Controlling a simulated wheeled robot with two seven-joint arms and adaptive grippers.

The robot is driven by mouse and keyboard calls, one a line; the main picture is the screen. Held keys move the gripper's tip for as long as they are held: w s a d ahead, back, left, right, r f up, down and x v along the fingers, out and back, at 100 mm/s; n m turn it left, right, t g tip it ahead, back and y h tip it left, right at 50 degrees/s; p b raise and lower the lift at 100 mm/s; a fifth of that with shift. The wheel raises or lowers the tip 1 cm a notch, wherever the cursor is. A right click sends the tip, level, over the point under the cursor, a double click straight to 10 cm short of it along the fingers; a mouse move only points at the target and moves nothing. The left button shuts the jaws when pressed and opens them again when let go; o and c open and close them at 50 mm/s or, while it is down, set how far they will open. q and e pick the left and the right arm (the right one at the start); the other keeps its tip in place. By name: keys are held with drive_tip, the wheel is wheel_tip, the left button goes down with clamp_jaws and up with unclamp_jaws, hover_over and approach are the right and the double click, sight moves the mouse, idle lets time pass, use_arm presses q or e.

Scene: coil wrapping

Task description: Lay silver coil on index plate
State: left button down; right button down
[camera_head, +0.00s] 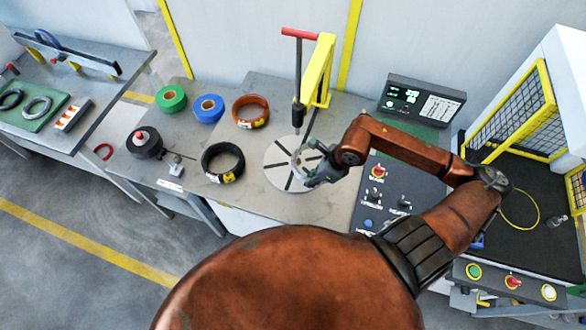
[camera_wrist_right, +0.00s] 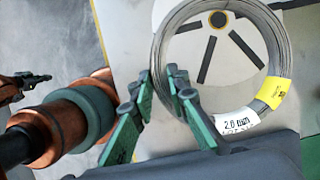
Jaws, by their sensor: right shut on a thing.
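The silver coil (camera_head: 294,163) is a thin wire ring over the grey, dark-slotted index plate (camera_head: 277,153). In the right wrist view, the coil (camera_wrist_right: 158,48) carries a white "2.0 mm" label and a yellow label. My right gripper (camera_head: 310,172) is shut on the coil's near side; its green fingers (camera_wrist_right: 164,78) pinch the rim. The plate's hub and several slots show through the ring. I cannot tell whether the coil touches the plate (camera_wrist_right: 240,55). What looks like my left gripper (camera_wrist_right: 35,79) shows small at the wrist view's left edge, its jaw state unclear.
A yellow press with a red handle (camera_head: 299,33) stands behind the plate. Black (camera_head: 222,162), orange (camera_head: 250,110), blue (camera_head: 208,108) and green (camera_head: 171,99) coils lie left of it. A control panel (camera_head: 376,200) and display (camera_head: 423,100) are at right.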

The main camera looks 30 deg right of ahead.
drive_tip(key=w+f+p, duration=0.1)
drive_tip(key=w+f, duration=0.1)
drive_tip(key=w, duration=0.4)
approach(289, 176)
drive_tip(key=shift+w+a+f+p, duration=0.45)
drive_tip(key=shift+w+a+f, duration=0.25)
drive_tip(key=shift+a+f, duration=0.1)
drive_tip(key=shift+w+f, duration=0.2)
drive_tip(key=shift+f, duration=0.05)
wheel_tip(289, 176, down, 3)
drive_tip(key=shift+w+f+p, duration=0.1)
drive_tip(key=shift+p, duration=0.5)
drive_tip(key=c, duration=2.2)
unclamp_jaws()
drive_tip(key=shift+f, duration=0.15)
drive_tip(key=shift+c, duration=0.2)
drive_tip(key=o, duration=0.4)
drive_tip(key=shift+c, duration=0.2)
drive_tip(key=b+v, duration=0.1)
drive_tip(key=v, duration=1.1)
